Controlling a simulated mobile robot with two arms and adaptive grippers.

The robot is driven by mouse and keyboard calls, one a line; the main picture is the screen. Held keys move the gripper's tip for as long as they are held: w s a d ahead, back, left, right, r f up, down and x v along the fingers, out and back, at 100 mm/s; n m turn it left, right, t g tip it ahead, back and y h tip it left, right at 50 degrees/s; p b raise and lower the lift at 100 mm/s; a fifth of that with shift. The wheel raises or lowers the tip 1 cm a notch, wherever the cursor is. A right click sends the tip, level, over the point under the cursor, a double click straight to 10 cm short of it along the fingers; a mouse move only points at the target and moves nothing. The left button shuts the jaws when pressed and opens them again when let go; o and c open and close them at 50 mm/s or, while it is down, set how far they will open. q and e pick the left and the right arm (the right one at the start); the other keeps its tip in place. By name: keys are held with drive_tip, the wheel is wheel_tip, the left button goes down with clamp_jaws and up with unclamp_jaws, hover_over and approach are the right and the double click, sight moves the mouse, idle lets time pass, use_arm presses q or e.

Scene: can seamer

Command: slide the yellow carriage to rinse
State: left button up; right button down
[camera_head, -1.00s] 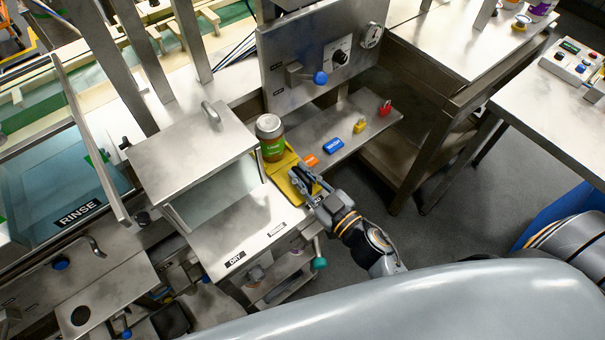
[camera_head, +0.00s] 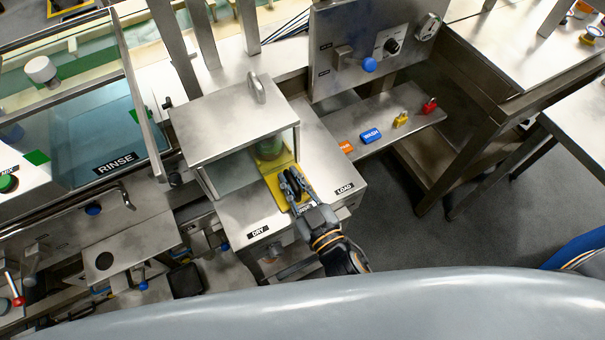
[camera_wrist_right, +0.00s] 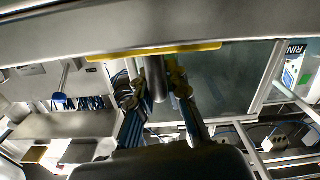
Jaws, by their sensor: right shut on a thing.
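My right gripper (camera_head: 291,184) is shut at the carriage's near end. In the right wrist view the fingers (camera_wrist_right: 156,85) close around a grey post below the yellow carriage edge (camera_wrist_right: 165,49). The RINSE label (camera_head: 115,163) is on the blue-tinted tank to the left of the hood. My left gripper is not in view.
The DRY label (camera_head: 258,231) is on the deck's front, and the LOAD label (camera_head: 344,189) is to its right. A control panel (camera_head: 370,50) stands behind. A shelf (camera_head: 385,115) holds orange, blue, yellow and red pieces. The deck near LOAD is clear.

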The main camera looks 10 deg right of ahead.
drive_tip(key=c, duration=1.3)
unclamp_jaws()
drive_tip(key=shift+c, duration=0.2)
drive_tip(key=shift+d, duration=0.1)
drive_tip(key=v, duration=1.2)
